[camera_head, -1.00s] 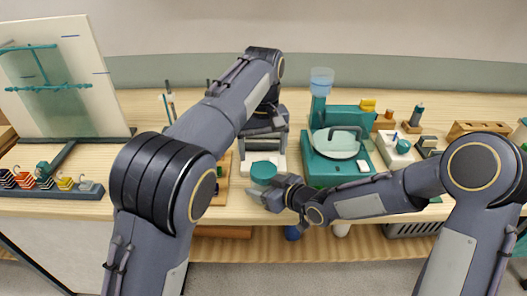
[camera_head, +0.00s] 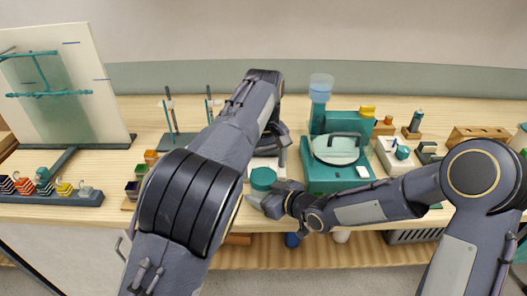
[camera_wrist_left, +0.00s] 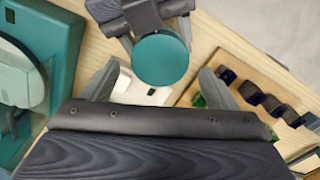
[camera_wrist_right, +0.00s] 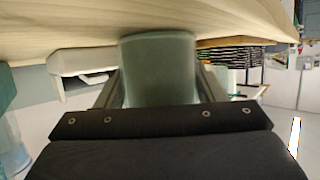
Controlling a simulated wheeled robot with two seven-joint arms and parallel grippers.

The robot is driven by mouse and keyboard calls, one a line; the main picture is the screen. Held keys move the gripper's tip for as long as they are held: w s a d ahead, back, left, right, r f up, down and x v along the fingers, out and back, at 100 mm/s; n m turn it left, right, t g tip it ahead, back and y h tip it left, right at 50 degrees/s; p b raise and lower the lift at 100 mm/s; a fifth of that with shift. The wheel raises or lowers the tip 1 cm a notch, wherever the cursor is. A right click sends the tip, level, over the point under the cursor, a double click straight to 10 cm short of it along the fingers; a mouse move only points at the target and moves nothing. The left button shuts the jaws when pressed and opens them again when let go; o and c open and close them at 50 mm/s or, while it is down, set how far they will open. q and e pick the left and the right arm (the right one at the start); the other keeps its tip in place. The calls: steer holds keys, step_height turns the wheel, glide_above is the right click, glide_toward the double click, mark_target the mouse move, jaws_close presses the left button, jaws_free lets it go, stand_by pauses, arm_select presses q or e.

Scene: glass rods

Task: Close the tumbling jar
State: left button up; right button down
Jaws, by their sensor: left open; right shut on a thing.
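The tumbling jar is a grey-green cylinder (camera_wrist_right: 157,70) in the right wrist view. My right gripper (camera_head: 270,198) is shut on its side, low near the table's front. A round teal lid (camera_head: 263,179) covers its top, and it also fills the upper middle of the left wrist view (camera_wrist_left: 160,60). I cannot tell how tightly the lid sits. My left gripper (camera_wrist_left: 158,80) is open, with its fingers spread on either side of the lid in that view. It appears above the lid and apart from it. In the head view my left arm partly hides that gripper.
A teal machine (camera_head: 325,180) with a round clear cover stands right of the jar. A pale device (camera_wrist_left: 145,94) lies below the lid. A wooden board with several small dark blocks (camera_wrist_left: 265,100) is beside it. A rod stand (camera_head: 180,140) is at the back left.

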mark_target(263, 190)
arm_select(q)
steer(key=shift+f, duration=1.5)
steer(key=c, duration=1)
steer(key=m, duration=0.3)
steer(key=shift+c, duration=0.2)
steer(key=o, duration=1.1)
